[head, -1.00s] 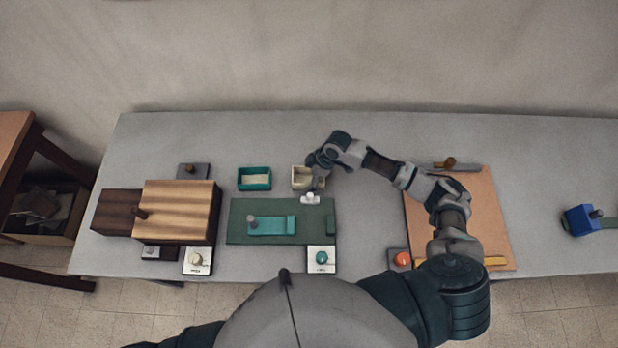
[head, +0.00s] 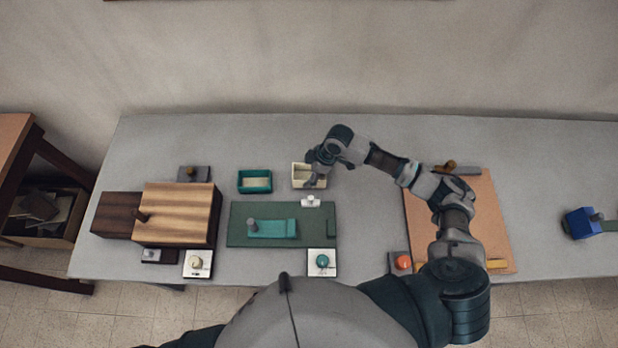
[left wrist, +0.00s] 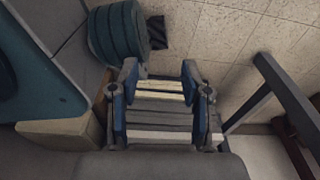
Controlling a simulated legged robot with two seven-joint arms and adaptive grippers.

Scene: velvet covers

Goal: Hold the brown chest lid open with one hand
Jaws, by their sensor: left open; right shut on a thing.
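A brown wooden box (head: 115,215), dark on its left part, stands at the left of the table, with a lighter striped wooden panel (head: 185,205) at its right. I cannot tell which part is the chest lid; no open inside shows. My right gripper (head: 317,181) is shut at the cream open box (head: 299,177), far from the brown box, seemingly on its rim; the contact is too small to see clearly. My left gripper (left wrist: 160,72) is open in the left wrist view, with no brown box near it.
A teal open box (head: 255,188) stands left of the cream one. A green board (head: 240,232) with a teal slider (head: 272,230) lies in front. An orange-tan board (head: 490,215) lies under my right arm. A blue block (head: 579,222) is at far right. Bare table lies behind these.

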